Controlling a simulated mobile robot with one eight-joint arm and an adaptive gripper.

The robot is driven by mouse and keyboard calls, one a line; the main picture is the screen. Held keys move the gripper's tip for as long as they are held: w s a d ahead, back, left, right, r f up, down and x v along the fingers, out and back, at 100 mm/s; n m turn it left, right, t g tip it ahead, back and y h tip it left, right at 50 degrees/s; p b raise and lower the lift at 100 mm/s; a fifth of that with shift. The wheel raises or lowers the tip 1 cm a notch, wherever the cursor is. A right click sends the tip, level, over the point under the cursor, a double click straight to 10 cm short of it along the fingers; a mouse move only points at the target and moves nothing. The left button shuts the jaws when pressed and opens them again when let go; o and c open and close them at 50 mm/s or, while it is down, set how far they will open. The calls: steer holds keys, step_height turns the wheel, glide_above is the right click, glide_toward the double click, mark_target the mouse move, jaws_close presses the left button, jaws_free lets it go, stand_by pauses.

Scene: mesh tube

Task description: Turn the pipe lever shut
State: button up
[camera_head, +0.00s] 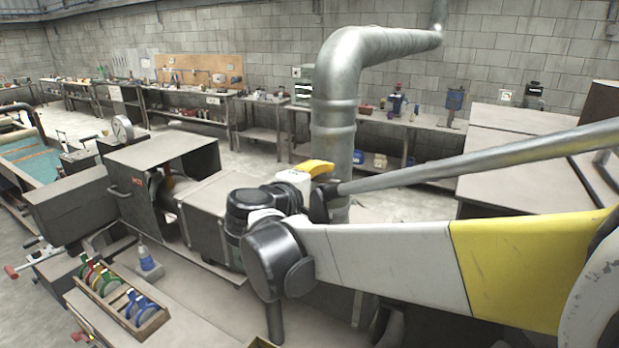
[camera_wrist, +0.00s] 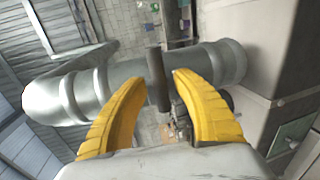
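In the wrist view, a large grey metal pipe (camera_wrist: 213,63) crosses the picture. A short dark bar, which looks like the pipe lever (camera_wrist: 154,60), stands out in front of it. My gripper (camera_wrist: 159,75) has two yellow fingers spread apart, one on each side of the bar. Gaps show between the bar and both fingers; how deep the bar sits between them is unclear. In the head view the pipe (camera_head: 335,90) rises and bends right. My gripper (camera_head: 315,167) is in front of its lower part, with one yellow finger visible. The lever is not distinguishable there.
A wooden tray (camera_head: 158,320) with coloured rings and a small bottle (camera_head: 148,262) stand at lower left. A dark metal machine (camera_head: 125,200) with a gauge is left of my arm. Workbenches (camera_head: 425,122) line the back wall. Open floor (camera_head: 245,153) shows between.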

steer(key=shift+s, duration=0.1)
steer(key=v, duration=1.2)
